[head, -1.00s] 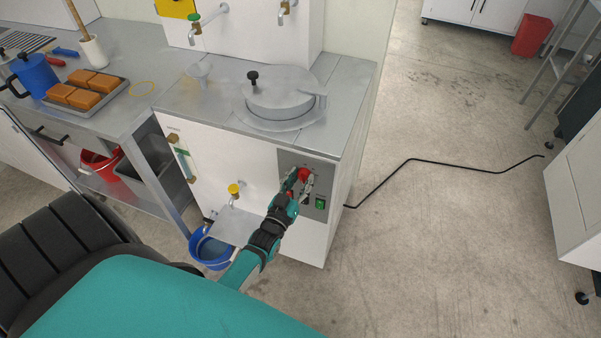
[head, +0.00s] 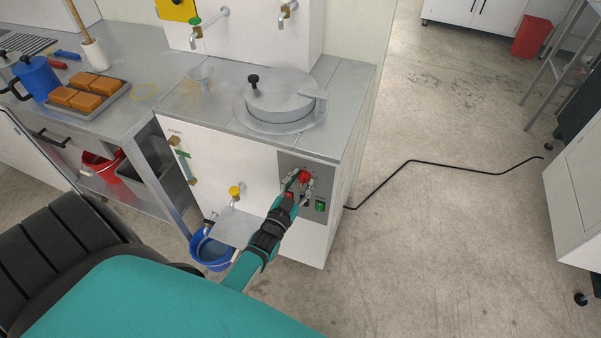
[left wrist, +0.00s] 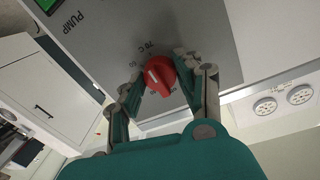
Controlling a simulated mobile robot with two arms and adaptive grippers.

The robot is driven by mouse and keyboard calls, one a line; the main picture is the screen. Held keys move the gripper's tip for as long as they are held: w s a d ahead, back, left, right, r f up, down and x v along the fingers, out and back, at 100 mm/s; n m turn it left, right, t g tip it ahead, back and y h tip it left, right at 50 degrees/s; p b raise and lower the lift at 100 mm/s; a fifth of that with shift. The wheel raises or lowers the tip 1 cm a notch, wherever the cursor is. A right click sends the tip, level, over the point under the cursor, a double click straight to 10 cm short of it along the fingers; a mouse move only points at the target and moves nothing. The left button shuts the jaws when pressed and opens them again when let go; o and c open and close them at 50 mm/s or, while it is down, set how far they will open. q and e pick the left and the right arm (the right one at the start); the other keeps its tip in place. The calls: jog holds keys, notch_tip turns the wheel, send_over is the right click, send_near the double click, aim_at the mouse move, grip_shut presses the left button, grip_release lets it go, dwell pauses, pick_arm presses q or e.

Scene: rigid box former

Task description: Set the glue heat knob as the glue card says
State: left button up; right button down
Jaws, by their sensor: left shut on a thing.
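The red glue heat knob (head: 305,176) sits on the grey control panel (head: 288,160) at the front of the white glue machine. It also shows in the left wrist view (left wrist: 159,76), with a pale pointer mark and printed numbers around it, one reading 70 C. My left gripper (head: 302,180) has its fingers on both sides of the knob and is shut on it. In the left wrist view my left gripper (left wrist: 160,82) partly covers the dial markings. No glue card can be made out. My right gripper is not in view.
A green switch (head: 320,205) is on the panel, right of the knob. A black cable (head: 400,172) runs across the floor.

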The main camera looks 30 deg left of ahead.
pick_arm(q)
jog(key=shift+f, duration=0.15)
jog(key=o, duration=1.1)
jog(key=shift+o, duration=0.2)
jog(key=s+d, duration=0.2)
jog(key=s, duration=1)
